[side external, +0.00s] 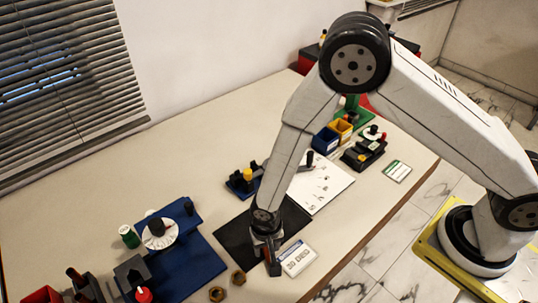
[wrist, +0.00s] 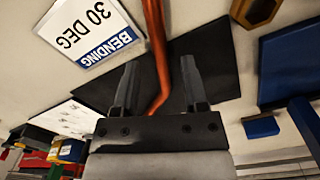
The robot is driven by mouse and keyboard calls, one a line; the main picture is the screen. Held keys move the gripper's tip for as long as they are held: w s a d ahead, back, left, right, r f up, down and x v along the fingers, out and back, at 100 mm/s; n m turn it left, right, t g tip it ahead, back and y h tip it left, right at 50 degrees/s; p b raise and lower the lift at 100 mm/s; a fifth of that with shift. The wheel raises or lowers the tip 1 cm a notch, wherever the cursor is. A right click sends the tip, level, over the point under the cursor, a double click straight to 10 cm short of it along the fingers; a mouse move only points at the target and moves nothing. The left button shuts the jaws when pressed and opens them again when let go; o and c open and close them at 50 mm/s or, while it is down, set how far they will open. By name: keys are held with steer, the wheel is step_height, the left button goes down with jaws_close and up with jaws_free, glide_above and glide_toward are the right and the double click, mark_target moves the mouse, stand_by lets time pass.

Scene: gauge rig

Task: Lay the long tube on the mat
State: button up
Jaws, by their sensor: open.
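The long tube (wrist: 160,55) is copper-orange and bent near its lower end in the wrist view. It passes between the two fingers of my gripper (wrist: 158,64), which are apart with a gap on either side of it. The dark mat (wrist: 212,62) lies behind the tube and fingers. I cannot tell whether the tube touches the mat. In the side view, my gripper (side external: 268,260) is low at the front edge of the black mat (side external: 233,240).
A "30 DEG BENDING" card (side external: 298,258) lies right of my gripper; it also shows in the wrist view (wrist: 93,32). Two brass hex nuts (side external: 238,278) and a blue fixture (side external: 195,262) stand left. A white sheet (side external: 325,185) lies behind the mat. The front right table is clear.

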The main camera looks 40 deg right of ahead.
mark_target(267, 253)
step_height(267, 253, up, 10)
steer(key=shift+r, duration=0.2)
stand_by(0.5)
stand_by(0.5)
steer(key=s+d+r+n+t, duration=0.1)
steer(key=d+r, duration=0.4)
steer(key=d, duration=0.5)
steer(key=s+d+r+n+t, duration=0.1)
steer(key=s+d+r+n, duration=0.2)
steer(key=d+r, duration=0.3)
steer(key=d, duration=0.4)
steer(key=shift+s+d+r+n+t, duration=0.25)
steer(key=shift+n+t, duration=0.05)
